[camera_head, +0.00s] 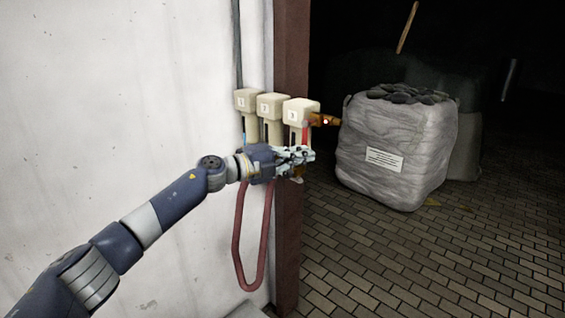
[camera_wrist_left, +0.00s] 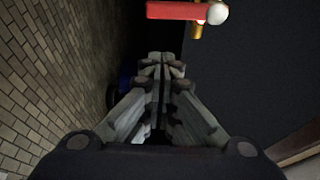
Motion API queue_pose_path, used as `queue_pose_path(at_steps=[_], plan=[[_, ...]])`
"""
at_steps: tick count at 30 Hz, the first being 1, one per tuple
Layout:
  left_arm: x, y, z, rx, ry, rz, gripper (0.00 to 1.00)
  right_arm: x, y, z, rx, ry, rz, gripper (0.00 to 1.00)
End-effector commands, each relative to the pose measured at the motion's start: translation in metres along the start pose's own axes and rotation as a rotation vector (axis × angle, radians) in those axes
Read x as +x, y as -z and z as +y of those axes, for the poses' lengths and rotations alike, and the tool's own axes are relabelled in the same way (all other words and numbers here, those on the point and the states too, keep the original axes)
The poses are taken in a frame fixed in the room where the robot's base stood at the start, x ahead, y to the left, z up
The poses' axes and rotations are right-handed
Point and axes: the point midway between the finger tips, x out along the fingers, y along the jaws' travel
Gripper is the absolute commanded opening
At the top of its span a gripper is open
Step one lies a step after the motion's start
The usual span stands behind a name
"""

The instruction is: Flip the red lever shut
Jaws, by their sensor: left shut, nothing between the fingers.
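The red lever shows in the left wrist view (camera_wrist_left: 178,10) as a red bar with a white ball at its right end, at the top edge. In the head view a thin red strip (camera_head: 305,132), which looks like the lever, hangs below the front of the rightmost of three cream boxes (camera_head: 300,110). My left gripper (camera_head: 309,156) is shut and empty, just below that box. In the left wrist view its fingertips (camera_wrist_left: 166,60) are together, below the lever and apart from it in the picture. I cannot tell the depth between them. My right gripper is not in view.
A brown post (camera_head: 290,230) stands behind the boxes, beside a white wall (camera_head: 110,110). A dark red hose loop (camera_head: 239,240) hangs below. An amber part (camera_head: 325,120) sticks out right of the boxes. A wrapped bale (camera_head: 390,150) stands on the brick floor (camera_head: 430,260).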

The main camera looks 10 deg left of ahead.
Motion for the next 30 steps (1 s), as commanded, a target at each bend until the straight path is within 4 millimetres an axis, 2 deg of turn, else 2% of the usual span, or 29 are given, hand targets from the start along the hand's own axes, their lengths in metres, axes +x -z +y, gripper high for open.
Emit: queue_pose_path(at_steps=[6, 12, 17, 26, 29, 30], plan=[[-0.035, 0.002, 0.004, 0.001, -0.002, 0.004, 0.00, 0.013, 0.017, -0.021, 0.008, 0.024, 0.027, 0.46], [-0.054, 0.002, 0.003, 0.000, -0.001, 0.005, 0.00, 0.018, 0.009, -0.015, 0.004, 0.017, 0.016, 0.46], [-0.059, 0.002, 0.002, 0.000, -0.001, 0.004, 0.00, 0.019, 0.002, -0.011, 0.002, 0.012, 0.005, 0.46], [-0.059, 0.002, 0.002, -0.003, 0.000, 0.004, 0.00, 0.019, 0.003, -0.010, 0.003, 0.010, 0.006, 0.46], [-0.058, -0.001, 0.015, -0.038, 0.007, -0.009, 0.00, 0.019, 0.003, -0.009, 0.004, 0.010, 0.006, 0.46], [-0.056, -0.003, 0.025, -0.067, 0.012, -0.020, 0.00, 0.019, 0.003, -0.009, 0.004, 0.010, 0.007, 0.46]])
